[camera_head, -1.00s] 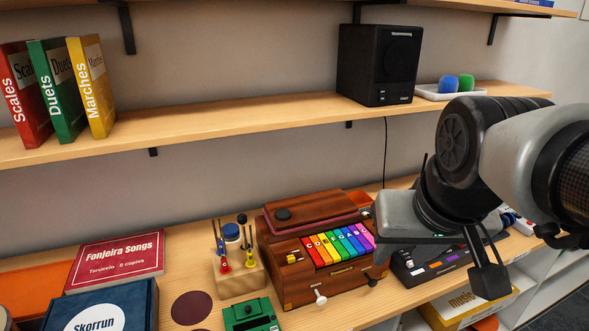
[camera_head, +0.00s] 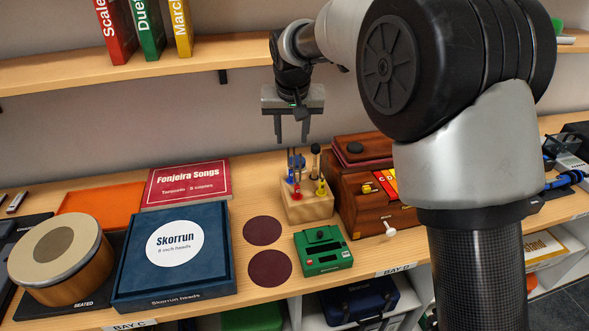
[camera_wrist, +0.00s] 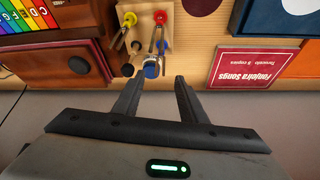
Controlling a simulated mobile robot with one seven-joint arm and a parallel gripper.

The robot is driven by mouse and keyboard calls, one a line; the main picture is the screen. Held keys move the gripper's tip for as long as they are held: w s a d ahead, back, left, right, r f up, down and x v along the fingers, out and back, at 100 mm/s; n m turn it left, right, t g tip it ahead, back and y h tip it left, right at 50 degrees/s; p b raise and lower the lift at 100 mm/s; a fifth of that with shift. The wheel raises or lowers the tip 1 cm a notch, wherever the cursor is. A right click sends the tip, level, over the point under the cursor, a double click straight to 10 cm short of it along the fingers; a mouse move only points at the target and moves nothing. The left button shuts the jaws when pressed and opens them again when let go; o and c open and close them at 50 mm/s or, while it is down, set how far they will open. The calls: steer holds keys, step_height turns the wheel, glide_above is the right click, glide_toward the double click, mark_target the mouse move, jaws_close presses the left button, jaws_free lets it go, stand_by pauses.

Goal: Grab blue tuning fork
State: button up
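The tuning forks stand in a light wooden block (camera_head: 306,207) on the lower shelf. My gripper (camera_head: 293,140) is open and empty, pointing down above the block. In the wrist view the blue fork's coloured end (camera_wrist: 151,71) lies just beyond the gap between my fingertips (camera_wrist: 160,80), nearer the left finger. No contact shows.
A dark-topped stick (camera_head: 315,160) stands in the same block. A brown wooden box with coloured keys (camera_head: 365,205) is close on the right. A green device (camera_head: 323,255) is in front. A red songbook (camera_head: 187,183) lies left. The upper shelf (camera_head: 70,78) overhangs behind.

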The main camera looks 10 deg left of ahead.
mark_target(291, 168)
steer(key=p+x, duration=0.1)
steer(key=x, duration=1.3)
steer(key=shift+w+a+f, duration=0.1)
steer(key=shift+w+f, duration=0.05)
steer(key=shift+w, duration=0.05)
steer(key=shift+c, duration=0.4)
jaws_close()
